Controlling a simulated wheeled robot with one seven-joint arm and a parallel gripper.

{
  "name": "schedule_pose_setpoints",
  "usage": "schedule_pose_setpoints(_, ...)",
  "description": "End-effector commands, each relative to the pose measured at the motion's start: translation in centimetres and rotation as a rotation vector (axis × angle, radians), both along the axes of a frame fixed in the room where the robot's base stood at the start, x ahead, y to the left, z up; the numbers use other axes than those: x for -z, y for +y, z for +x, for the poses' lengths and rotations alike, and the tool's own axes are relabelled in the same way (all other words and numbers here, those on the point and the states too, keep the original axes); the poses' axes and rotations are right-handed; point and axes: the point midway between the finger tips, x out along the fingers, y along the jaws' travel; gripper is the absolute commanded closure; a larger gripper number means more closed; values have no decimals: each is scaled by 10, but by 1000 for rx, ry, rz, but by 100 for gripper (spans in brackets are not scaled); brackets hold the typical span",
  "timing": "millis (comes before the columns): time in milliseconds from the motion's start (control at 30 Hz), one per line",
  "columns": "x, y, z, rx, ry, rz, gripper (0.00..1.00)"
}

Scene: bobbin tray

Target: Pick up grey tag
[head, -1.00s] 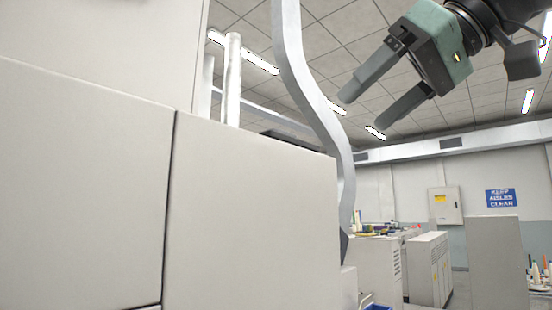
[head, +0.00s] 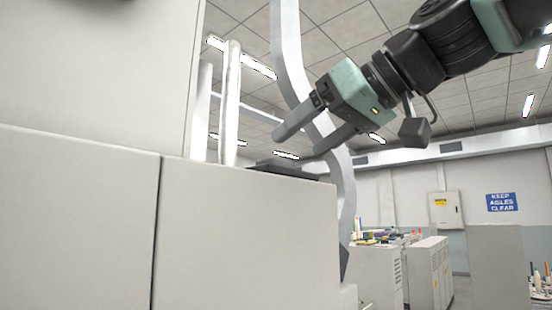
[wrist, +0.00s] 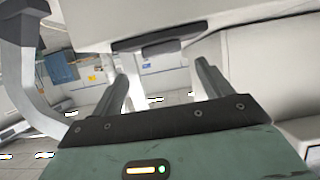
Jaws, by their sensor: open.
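I cannot make out a grey tag for certain in either view. A flat dark grey piece (head: 288,169) lies on the top edge of the pale cabinet; a dark grey bar with rounded ends shows at the cabinet edge in the wrist view (wrist: 158,43), perhaps the same piece. My gripper (head: 293,147) is open and empty, its fingers pointing down-left just above the dark piece. In the wrist view the two fingers (wrist: 162,66) stand apart, with the bar beyond and between their tips.
The pale cabinet (head: 245,235) fills the lower left. Upright pale posts (head: 230,105) stand at its top, left of my gripper. A curved grey post (head: 288,60) rises close behind the fingers. Further off are grey cabinets (head: 428,275) and a blue sign (head: 501,202).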

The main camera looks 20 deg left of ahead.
Motion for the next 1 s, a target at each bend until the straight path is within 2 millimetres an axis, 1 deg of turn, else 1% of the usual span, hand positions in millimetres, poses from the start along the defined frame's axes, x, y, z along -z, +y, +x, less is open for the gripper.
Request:
schedule_pose_setpoints(167, 6, 18, 3, -3, 3, -3, 22)
schedule_pose_setpoints(300, 16, 35, 9, -1, 3, -2, 22)
schedule_pose_setpoints(400, 21, 43, 13, -1, 2, -1, 22)
schedule_pose_setpoints(667, 24, 45, 14, 0, 0, -1, 22)
schedule_pose_setpoints(700, 24, 45, 14, 0, 0, 0, 27)
schedule_pose_setpoints(767, 24, 45, 14, 0, 0, 0, 44)
schedule_pose_setpoints(800, 24, 45, 14, 0, 0, 0, 55)
schedule_pose_setpoints(833, 24, 45, 14, 0, 0, 0, 64)
schedule_pose_setpoints(867, 23, 45, 14, 0, 0, 0, 70)
schedule_pose_setpoints(1000, 23, 45, 14, 0, 0, 0, 70)
